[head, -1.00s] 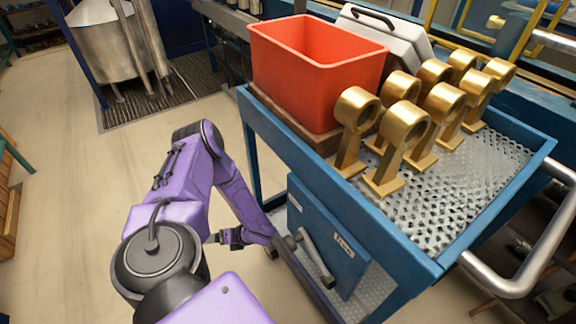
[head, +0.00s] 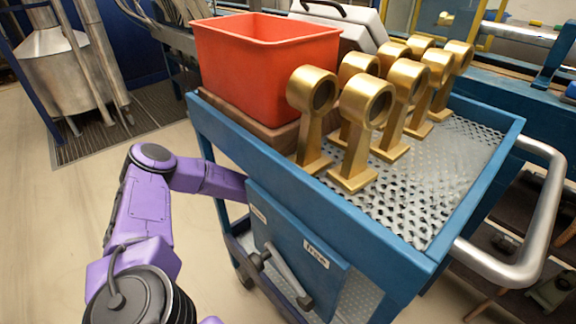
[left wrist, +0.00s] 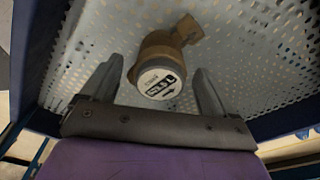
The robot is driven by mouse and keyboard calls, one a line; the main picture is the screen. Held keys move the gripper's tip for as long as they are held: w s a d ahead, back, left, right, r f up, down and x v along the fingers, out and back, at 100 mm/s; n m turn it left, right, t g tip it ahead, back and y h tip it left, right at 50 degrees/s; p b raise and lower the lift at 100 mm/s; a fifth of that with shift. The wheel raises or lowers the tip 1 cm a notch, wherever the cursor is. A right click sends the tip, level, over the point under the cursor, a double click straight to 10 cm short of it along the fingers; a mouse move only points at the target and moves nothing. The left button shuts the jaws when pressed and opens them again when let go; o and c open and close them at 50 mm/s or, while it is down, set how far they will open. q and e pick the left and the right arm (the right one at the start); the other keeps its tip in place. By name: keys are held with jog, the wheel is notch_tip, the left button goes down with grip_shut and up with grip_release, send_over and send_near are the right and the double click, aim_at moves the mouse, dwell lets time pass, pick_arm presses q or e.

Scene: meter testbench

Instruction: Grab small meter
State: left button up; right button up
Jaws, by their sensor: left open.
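A small brass meter (left wrist: 160,67) with a white, printed round face shows in the left wrist view, on or over a perforated metal surface. My left gripper (left wrist: 157,72) is open, with one finger on each side of the meter's face. I cannot tell whether the fingers touch it. In the head view my left arm reaches in at the cart's left side, and its gripper is hidden behind the cart. The small meter is hidden there too. My right gripper is not in view.
The blue cart (head: 205,130) carries a red bin (head: 250,75), a grey case (head: 350,30) and several gold ring-headed stands (head: 360,115) on its perforated top. A blue panel (head: 290,245) with a lever hangs below.

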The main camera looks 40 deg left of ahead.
pick_arm(q)
notch_tip(320, 180, down, 2)
jog(key=shift+d+f, duration=0.1)
jog(key=shift+f, duration=0.1)
jog(key=c, duration=1.3)
jog(key=shift+r, duration=0.15)
jog(key=shift+c, duration=0.9)
